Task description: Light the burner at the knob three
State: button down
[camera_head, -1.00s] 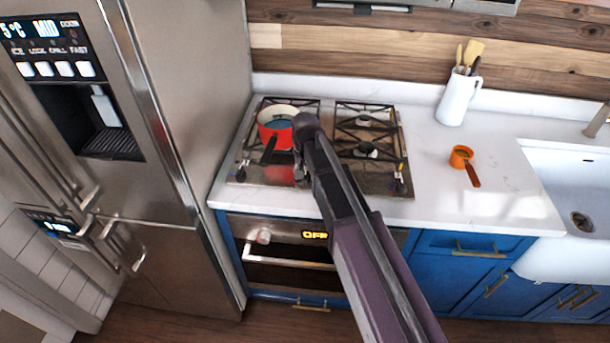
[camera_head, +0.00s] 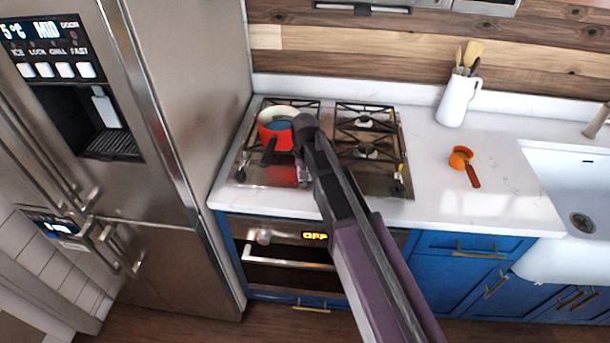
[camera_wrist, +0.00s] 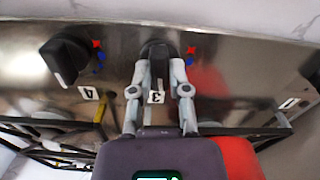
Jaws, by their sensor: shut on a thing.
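Knob three, a dark knob (camera_wrist: 156,58) above the label "3", stands on the steel cooktop panel in the wrist view. My gripper (camera_wrist: 158,70) is shut on it, one grey finger along each side. Red and blue marks lie beside the knob. In the head view my gripper (camera_head: 304,172) is at the front middle of the cooktop (camera_head: 335,184), and my arm hides the knob. No flame shows at the visible burners.
Knob four (camera_wrist: 68,60) sits to the left in the wrist view. A red pot (camera_head: 272,130) stands on the left grates. An orange cup (camera_head: 460,157) and a white jug (camera_head: 456,100) of utensils stand on the counter right of the cooktop.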

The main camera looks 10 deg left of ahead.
jog(key=n, duration=1)
jog(key=shift+n, duration=0.3)
jog(key=n, duration=0.9)
jog(key=shift+s, duration=0.1)
jog(key=c, duration=0.6)
grip_release()
jog(key=shift+m, duration=0.3)
